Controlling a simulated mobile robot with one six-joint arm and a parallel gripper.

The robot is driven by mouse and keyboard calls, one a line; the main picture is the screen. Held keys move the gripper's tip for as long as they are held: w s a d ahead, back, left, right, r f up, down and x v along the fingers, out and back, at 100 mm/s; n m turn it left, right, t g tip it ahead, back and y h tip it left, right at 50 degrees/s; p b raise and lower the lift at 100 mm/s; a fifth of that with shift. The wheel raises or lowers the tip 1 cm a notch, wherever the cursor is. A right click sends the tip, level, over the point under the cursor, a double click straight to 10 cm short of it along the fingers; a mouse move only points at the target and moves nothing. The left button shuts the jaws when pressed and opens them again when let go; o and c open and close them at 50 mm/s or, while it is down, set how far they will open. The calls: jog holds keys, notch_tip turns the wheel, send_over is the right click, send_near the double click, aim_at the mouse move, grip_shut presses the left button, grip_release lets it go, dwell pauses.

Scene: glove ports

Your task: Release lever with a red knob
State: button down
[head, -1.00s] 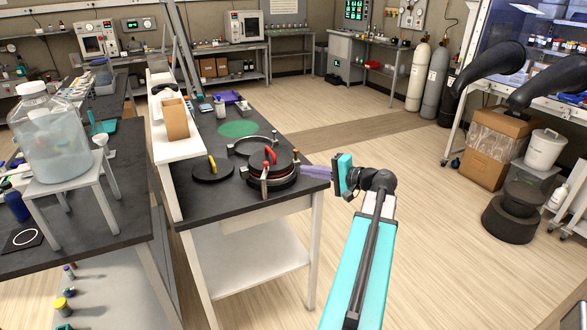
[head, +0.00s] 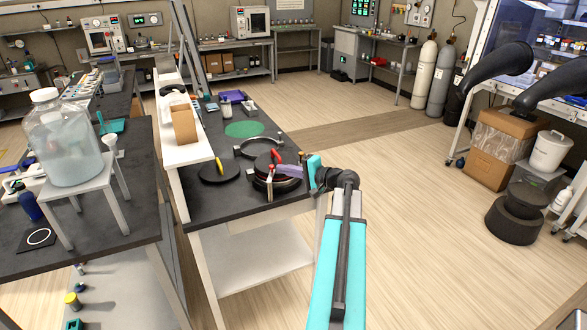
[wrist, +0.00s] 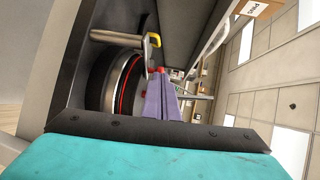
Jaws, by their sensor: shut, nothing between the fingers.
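The round black device (head: 262,184) with a red ring and metal posts stands at the right edge of the dark bench. A red knob or handle (head: 276,156) shows on its top. In the wrist view a red knob (wrist: 160,70) shows just past my fingertips, and the device's red-ringed rim (wrist: 124,88) is at left. My gripper (head: 282,170) is shut and empty, its purple fingers reaching over the device's right side. The fingertips are close to the red parts; whether they touch cannot be told. The fingers hide part of the lever area.
A black disc with a yellow handle (head: 219,168) lies left of the device. A metal ring clamp (head: 258,148) and a green disc (head: 244,129) lie behind it. A large bottle (head: 62,140) stands on a stand at left.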

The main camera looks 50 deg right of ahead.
jog(key=shift+w+f, duration=0.15)
jog(key=shift+w, duration=0.5)
jog(key=shift+w+a, duration=0.15)
